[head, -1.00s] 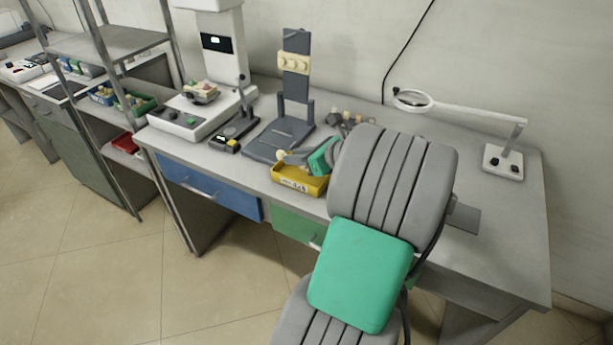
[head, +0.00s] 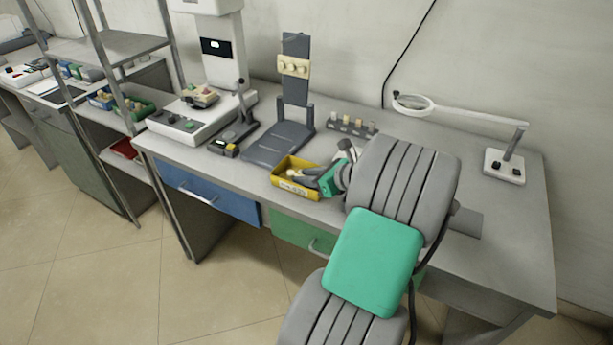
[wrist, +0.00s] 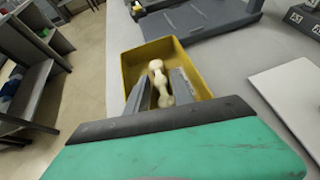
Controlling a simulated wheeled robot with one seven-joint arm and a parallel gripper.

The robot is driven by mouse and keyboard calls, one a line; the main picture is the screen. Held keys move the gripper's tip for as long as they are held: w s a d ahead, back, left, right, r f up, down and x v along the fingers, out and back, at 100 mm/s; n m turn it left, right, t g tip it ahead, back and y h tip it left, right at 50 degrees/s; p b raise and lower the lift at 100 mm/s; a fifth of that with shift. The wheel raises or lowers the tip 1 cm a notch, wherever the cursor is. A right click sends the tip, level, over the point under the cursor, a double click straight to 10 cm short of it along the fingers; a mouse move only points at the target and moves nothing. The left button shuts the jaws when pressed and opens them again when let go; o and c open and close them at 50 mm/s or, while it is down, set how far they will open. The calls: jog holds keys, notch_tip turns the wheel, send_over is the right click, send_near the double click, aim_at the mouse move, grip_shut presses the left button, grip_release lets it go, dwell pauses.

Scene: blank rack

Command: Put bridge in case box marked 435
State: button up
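The yellow case box (head: 284,187) sits on the bench near its front edge; its label is too small to read. It also shows in the wrist view (wrist: 199,58). My gripper (head: 297,174) reaches into the box from the right. In the wrist view, the cream, knobbly bridge (wrist: 157,80) lies inside the box, between the two grey fingers of my gripper (wrist: 161,85). The fingers stand apart, with a gap beside the bridge, so the gripper looks open around it. The bridge's contact with the box floor is not clear.
Behind the box stands a dark grey stand (head: 296,85) with a cream block. A small rack (head: 352,124) of pegs is behind my gripper. A magnifier lamp (head: 504,167) is at right. A white measuring device (head: 190,115) is at left.

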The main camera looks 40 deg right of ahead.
jog(key=p+v, duration=0.2)
jog(key=v, duration=1)
jog(key=shift+r, duration=0.15)
